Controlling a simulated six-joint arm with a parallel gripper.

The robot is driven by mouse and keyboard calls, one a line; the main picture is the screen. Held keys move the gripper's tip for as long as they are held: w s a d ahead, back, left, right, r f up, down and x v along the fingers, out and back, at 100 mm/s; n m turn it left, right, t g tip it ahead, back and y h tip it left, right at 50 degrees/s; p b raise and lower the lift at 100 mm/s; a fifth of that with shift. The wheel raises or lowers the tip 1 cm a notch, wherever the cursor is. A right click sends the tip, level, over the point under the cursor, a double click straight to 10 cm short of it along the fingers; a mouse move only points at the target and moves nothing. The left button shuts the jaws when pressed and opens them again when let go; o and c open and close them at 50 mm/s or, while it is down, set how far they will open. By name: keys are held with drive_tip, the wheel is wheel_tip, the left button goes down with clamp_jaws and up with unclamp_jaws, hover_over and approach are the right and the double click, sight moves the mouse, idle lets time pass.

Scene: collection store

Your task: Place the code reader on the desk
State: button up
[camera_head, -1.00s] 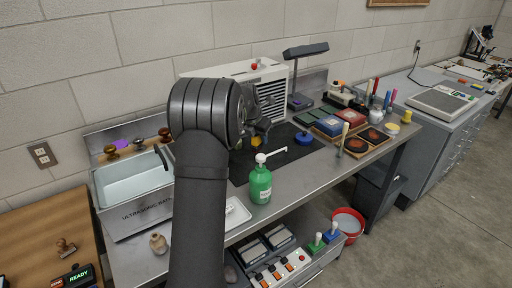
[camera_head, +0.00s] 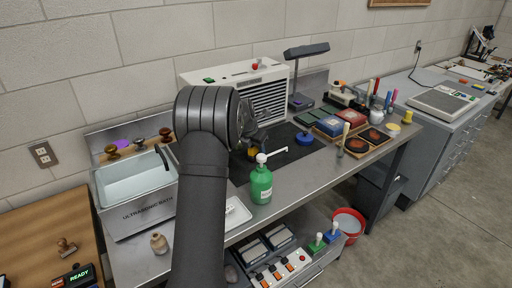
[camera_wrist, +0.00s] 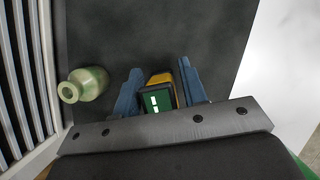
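The code reader is a yellow and black device with a green lit screen (camera_wrist: 156,102). In the wrist view it lies on the dark mat between the two blue fingers of my gripper (camera_wrist: 160,84). The fingers stand apart on either side, with a narrow gap at the right; contact at the left is unclear. In the head view my gripper (camera_head: 262,140) is low over the mat behind the green bottle, and a little yellow of the reader (camera_head: 252,151) shows beneath it. A wooden desk top (camera_head: 32,232) is at the lower left.
A green pump bottle (camera_head: 261,185) stands in front of my gripper. A pale glass bottle (camera_wrist: 84,84) stands left of the fingers. The ultrasonic bath (camera_head: 130,182), a white louvred unit (camera_head: 232,72) and stamp pads (camera_head: 328,126) surround the mat (camera_head: 290,152). A grey bench (camera_head: 425,120) stands right.

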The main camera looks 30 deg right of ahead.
drive_tip(key=shift+o, duration=0.5)
drive_tip(key=shift+r, duration=0.1)
drive_tip(key=shift+r, duration=0.3)
drive_tip(key=shift+o, duration=0.4)
drive_tip(key=v, duration=1.1)
drive_tip(key=shift+a+r, duration=0.2)
drive_tip(key=shift+r, duration=0.1)
drive_tip(key=shift+d+f, duration=0.1)
